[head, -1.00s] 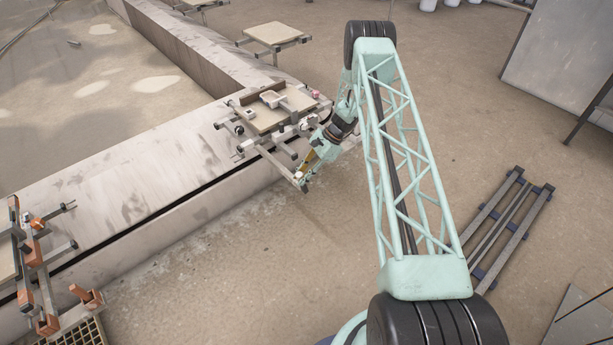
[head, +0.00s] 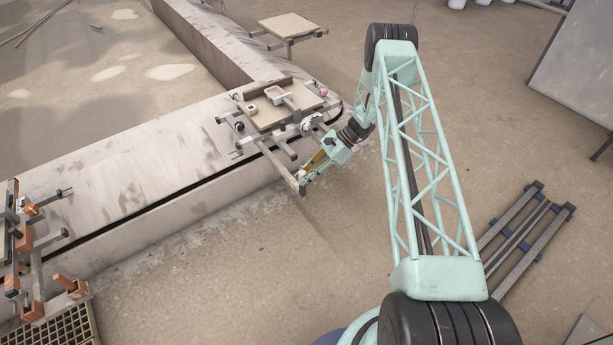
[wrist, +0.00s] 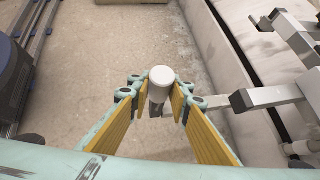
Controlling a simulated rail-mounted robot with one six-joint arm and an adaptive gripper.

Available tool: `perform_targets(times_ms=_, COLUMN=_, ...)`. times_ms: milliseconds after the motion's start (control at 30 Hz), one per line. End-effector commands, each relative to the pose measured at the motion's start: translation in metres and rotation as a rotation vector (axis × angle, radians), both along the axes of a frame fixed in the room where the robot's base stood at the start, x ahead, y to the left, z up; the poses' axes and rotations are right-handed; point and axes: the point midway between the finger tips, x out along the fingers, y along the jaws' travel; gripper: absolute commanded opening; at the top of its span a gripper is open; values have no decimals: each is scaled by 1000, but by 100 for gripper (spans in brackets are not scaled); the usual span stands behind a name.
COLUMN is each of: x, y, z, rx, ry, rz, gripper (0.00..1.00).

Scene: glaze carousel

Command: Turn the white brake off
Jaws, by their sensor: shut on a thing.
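The white brake's handle (wrist: 161,77) appears to be an upright post with a round white cap, at the end of a grey bar (wrist: 262,97). In the wrist view the cap sits between my fingers, and the bar runs right from it. My gripper (wrist: 158,93) is shut on this handle, with yellow pads on both sides of it. In the head view my gripper (head: 305,180) is at the front end of the bar, over the floor beside the track. The handle is very small there. Whether the brake is on or off cannot be told.
The bar belongs to a carriage with a tan board (head: 266,116) on the pale track wall (head: 140,160). Another board stand (head: 291,26) is behind. An orange and grey rack (head: 28,240) stands at left. Grey rails (head: 515,230) lie on the floor at right. Floor ahead is clear.

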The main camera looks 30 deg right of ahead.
Motion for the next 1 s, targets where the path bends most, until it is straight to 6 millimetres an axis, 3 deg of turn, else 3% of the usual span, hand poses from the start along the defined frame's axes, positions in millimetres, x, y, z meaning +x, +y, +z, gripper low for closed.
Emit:
perform_targets(times_ms=467, x=0, y=1, z=0, rx=6, ry=0, rz=-2, gripper=0)
perform_targets(times_ms=500, x=0, y=1, z=0, rx=6, ry=0, rz=-2, gripper=20)
perform_targets(times_ms=633, x=0, y=2, z=0, rx=6, ry=0, rz=-2, gripper=31)
perform_targets(times_ms=1000, x=0, y=1, z=1, rx=6, ry=1, rz=-1, gripper=32)
